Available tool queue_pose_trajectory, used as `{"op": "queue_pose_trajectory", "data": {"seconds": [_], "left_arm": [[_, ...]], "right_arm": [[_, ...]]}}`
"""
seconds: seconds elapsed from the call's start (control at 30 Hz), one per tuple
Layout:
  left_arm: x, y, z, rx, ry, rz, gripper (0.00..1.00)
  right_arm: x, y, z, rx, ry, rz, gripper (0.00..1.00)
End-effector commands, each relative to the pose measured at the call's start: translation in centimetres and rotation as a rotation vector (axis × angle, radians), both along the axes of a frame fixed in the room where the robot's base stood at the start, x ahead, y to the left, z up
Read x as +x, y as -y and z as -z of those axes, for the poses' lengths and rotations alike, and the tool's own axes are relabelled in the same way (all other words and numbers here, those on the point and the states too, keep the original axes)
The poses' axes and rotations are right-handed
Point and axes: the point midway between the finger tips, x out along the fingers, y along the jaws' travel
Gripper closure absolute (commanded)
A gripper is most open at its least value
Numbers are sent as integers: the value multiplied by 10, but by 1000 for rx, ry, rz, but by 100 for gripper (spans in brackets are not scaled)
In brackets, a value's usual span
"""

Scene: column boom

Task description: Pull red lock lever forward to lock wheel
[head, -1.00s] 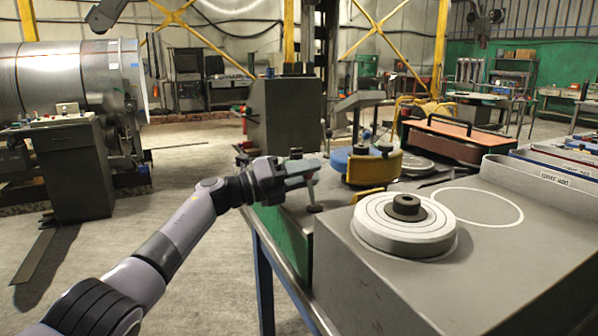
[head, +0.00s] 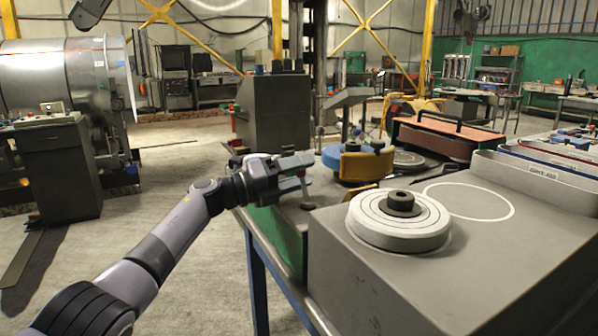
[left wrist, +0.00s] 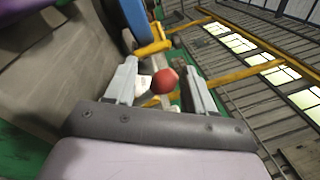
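A red knob (left wrist: 165,81), the round end of the lever, shows in the left wrist view between the two fingers of my left gripper (left wrist: 162,86). The fingers stand apart on either side of it, and I see no clear grip on it. In the head view my left gripper (head: 300,171) is at the lever's upper part, beside the bench edge. The lever's thin stem and dark foot (head: 308,205) show just below the fingers; the knob is mostly hidden there. A blue wheel (head: 332,157) with a yellow guard stands behind and to the right. My right gripper is not in view.
A large grey box (head: 450,265) carrying a round ringed disc (head: 399,228) fills the right foreground. A dark grey cabinet (head: 274,112) stands behind the gripper. A control console (head: 58,165) is at the left. The floor between is mostly clear.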

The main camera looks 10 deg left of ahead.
Motion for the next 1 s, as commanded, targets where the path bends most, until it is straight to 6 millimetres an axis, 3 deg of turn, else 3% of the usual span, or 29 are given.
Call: {"op": "queue_pose_trajectory", "data": {"seconds": [0.37, 0.8, 1.0], "left_arm": [[-3, -10, -2, 1, 9, -5, 46], [-27, -52, 7, 2, 4, -4, 46], [-33, -62, 9, 0, 2, -1, 46]], "right_arm": [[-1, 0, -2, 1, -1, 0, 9], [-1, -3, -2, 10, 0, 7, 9], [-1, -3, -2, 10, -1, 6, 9]]}}
